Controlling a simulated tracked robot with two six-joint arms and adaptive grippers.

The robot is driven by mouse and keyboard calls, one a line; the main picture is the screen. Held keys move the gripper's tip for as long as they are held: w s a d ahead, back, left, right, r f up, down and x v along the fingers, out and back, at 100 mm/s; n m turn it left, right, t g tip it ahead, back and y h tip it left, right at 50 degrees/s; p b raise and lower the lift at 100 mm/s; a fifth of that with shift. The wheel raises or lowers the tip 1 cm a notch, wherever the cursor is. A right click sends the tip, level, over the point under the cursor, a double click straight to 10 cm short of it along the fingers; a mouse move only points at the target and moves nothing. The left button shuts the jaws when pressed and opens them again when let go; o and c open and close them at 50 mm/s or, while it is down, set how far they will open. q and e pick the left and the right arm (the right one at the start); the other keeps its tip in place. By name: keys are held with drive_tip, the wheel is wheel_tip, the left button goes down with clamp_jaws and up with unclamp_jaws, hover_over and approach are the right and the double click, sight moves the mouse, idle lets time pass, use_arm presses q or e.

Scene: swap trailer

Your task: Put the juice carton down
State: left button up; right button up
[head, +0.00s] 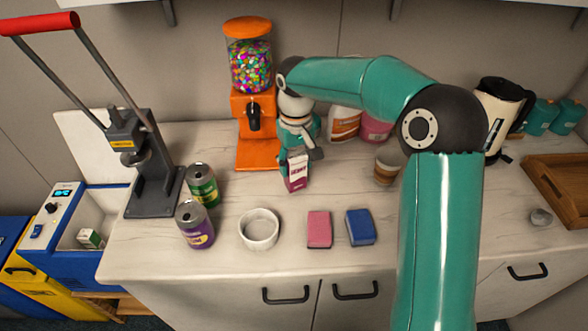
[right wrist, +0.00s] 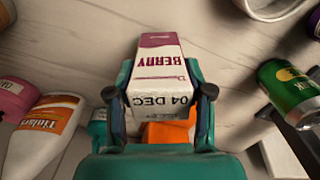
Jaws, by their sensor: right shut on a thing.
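The juice carton (head: 297,174) is small, purple and white, with "BERRY" on its side. In the right wrist view the carton (right wrist: 158,75) sits between the two fingers of my right gripper (right wrist: 160,95), which is shut on it. In the head view my right gripper (head: 297,155) reaches down from above, in front of the orange candy machine. The carton is upright or nearly so, over the white counter (head: 280,275). I cannot tell whether its base touches the counter. My left gripper is not in view.
A green can (head: 202,185), a purple can (head: 195,225), a white bowl (head: 259,229), a pink sponge (head: 319,229) and a blue sponge (head: 360,227) stand in front. The candy machine (head: 250,110) is behind left. A cup (head: 387,170) and bottles (head: 343,124) are right. Clear counter lies between.

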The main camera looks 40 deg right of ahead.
drive_tip(key=shift+f, duration=1.15)
drive_tip(key=shift+f, duration=0.1)
drive_tip(key=o, duration=1.3)
wheel_tip(320, 180, up, 12)
drive_tip(key=shift+r, duration=0.1)
drive_tip(key=shift+s, duration=0.1)
